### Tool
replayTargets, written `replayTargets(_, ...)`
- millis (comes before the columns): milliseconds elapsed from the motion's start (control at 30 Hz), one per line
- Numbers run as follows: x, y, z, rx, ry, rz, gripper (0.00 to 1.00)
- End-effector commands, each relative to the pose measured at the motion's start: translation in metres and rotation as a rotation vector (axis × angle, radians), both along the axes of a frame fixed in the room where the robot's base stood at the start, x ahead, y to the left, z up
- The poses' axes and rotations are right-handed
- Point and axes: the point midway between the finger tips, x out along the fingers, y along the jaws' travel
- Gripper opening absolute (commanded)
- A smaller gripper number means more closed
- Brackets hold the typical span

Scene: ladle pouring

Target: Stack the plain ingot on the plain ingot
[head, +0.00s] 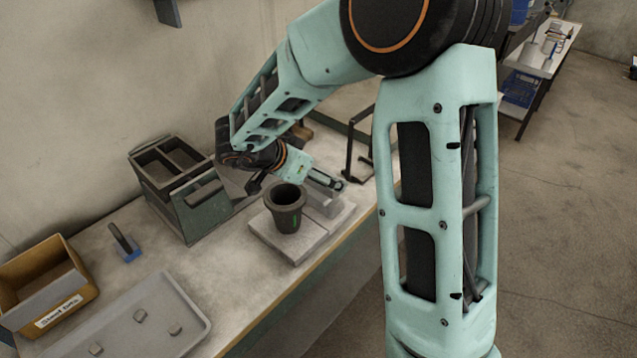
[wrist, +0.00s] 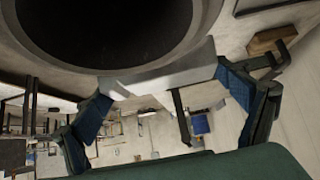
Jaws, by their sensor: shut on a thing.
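My gripper (head: 300,178) reaches down behind the dark crucible-like pot (head: 288,215) on the bench. In the wrist view, my gripper (wrist: 168,98) has its blue-padded fingers at the two ends of a plain grey ingot (wrist: 165,78), shut on it. The pot's dark round mouth (wrist: 110,25) fills the top of the wrist view, close to the ingot. In the head view, a grey block (head: 324,204) shows just right of the pot, under my gripper. The pot hides part of this area, so I cannot tell whether this is one ingot or two.
The pot stands on pale slabs (head: 301,251) near the bench's front edge. A green box with compartments (head: 195,212) is left of it. Farther left are a blue-based tool (head: 128,250), a labelled brown bin (head: 85,270) and a grey tray (head: 120,335) with several small pieces.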

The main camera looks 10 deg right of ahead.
Motion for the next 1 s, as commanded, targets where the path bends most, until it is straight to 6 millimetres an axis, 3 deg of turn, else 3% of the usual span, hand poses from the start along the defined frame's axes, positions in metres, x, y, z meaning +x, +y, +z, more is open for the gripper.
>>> replayTargets(167, 0.000, -0.001, -0.028, -0.001, 0.000, 0.001, 0.43)
replayTargets(533, 0.000, -0.001, -0.030, -0.001, -0.002, 0.001, 0.43)
replayTargets(567, 0.000, 0.000, -0.031, 0.000, -0.001, 0.001, 0.94)
replayTargets(600, 0.000, -0.001, -0.031, 0.000, -0.001, 0.001, 0.99)
replayTargets(1000, -0.001, 0.001, -0.026, 0.000, -0.002, 0.001, 1.00)
